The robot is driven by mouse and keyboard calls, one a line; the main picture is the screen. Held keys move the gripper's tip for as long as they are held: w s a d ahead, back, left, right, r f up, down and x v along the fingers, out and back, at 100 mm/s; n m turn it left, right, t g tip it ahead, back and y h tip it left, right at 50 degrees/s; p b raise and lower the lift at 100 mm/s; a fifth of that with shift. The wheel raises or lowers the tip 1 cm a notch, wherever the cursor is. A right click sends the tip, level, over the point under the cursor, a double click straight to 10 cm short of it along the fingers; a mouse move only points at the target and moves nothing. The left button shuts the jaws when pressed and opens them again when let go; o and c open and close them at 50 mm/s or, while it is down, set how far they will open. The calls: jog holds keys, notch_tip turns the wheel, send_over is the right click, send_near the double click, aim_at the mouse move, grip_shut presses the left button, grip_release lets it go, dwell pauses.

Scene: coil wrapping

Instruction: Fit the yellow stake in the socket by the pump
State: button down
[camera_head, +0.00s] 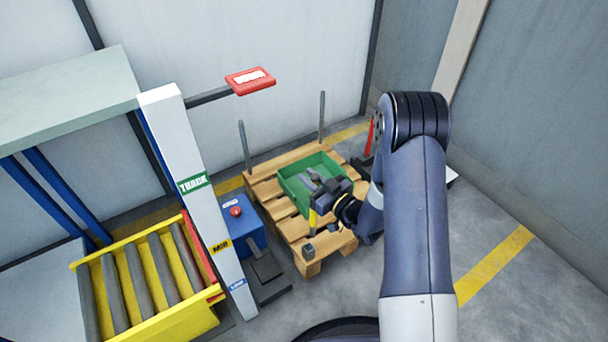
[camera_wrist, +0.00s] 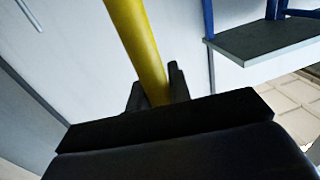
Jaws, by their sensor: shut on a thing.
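The yellow stake (camera_head: 313,220) hangs roughly upright below my gripper (camera_head: 320,203). In the wrist view the stake (camera_wrist: 138,45) runs up from between the two dark fingers (camera_wrist: 157,95), which are shut on it. A small dark socket block (camera_head: 308,250) sits at the pallet's near left corner. The stake's lower end shows just above this block, apart from it as far as I can tell. A blue box with a red button (camera_head: 240,222) and a dark pedal stands left of the pallet; I cannot tell for sure that it is the pump.
The wooden pallet (camera_head: 292,228) carries a green tray (camera_head: 290,182) with grey pieces in it. Grey stakes (camera_head: 245,147) (camera_head: 322,116) stand at its far corners. A white post (camera_head: 196,190) with a red sign arm and a yellow roller conveyor (camera_head: 165,318) stand to the left.

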jog(key=shift+s+a+r+n+g+y, duration=0.25)
jog(key=shift+s+a+n+g+y, duration=0.15)
jog(key=shift+a+n+g+y, duration=0.25)
jog(key=shift+f+b, duration=0.15)
jog(key=shift+b, duration=0.25)
notch_tip(320, 180, down, 6)
jog(key=b, duration=0.5)
jog(key=shift+r, duration=0.2)
jog(key=shift+b, duration=0.85)
dwell(1.0)
